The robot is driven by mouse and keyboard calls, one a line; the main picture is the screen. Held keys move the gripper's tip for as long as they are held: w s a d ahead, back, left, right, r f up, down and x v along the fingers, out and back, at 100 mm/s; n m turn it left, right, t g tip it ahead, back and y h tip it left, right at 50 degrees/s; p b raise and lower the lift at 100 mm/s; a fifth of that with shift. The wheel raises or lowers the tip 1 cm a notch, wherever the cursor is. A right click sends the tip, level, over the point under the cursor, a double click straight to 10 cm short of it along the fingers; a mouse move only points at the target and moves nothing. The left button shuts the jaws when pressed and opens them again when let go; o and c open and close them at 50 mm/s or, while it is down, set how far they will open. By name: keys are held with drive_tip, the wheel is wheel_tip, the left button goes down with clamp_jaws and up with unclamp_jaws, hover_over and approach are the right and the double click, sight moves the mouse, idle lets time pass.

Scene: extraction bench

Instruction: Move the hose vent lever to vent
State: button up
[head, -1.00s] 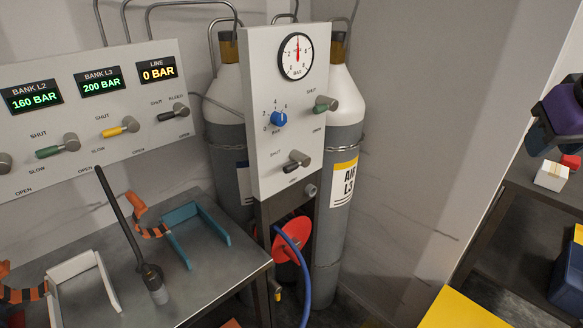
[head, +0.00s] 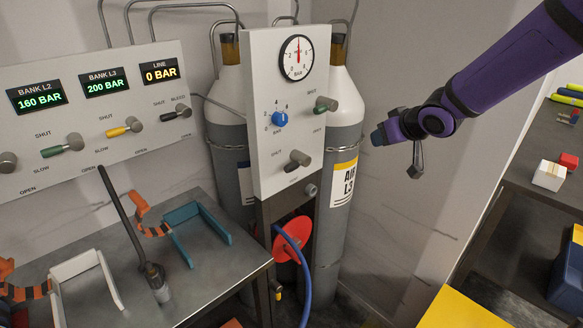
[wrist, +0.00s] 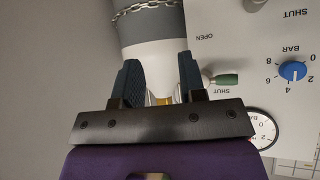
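The hose vent lever (head: 297,160) is the lower lever on the white upright panel (head: 262,170). It has a grey round hub and a dark handle pointing down-left, with a SHUT label at its upper left. In the wrist view, which is upside down, a grey part at the top edge may be its hub (wrist: 253,5). My gripper (head: 378,137) is in front of the grey-and-white cylinder, right of the panel and apart from the lever. Its two dark fingers (wrist: 160,80) stand apart with nothing held between them.
A green-handled lever (head: 325,105), a blue knob (head: 279,119) and a gauge (head: 296,58) share the panel. A cylinder (head: 343,135) stands behind it. A blue hose (head: 303,270) hangs below. A bench (head: 210,285) stands at left.

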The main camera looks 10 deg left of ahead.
drive_tip(key=w+a+f+n+g+y, duration=0.1)
drive_tip(key=w+a+f+g+y, duration=0.1)
drive_tip(key=a+f+y, duration=0.55)
drive_tip(key=m+g+y, duration=0.2)
drive_tip(key=g+y, duration=0.4)
drive_tip(key=y, duration=0.9)
approach(292, 166)
drive_tip(key=x, duration=0.6)
drive_tip(key=w+x, duration=0.1)
drive_tip(key=x, duration=0.2)
drive_tip(key=shift+w+a, duration=0.1)
drive_tip(key=shift+a, duration=0.4)
drive_tip(key=shift+f, duration=0.1)
drive_tip(key=c, duration=0.6)
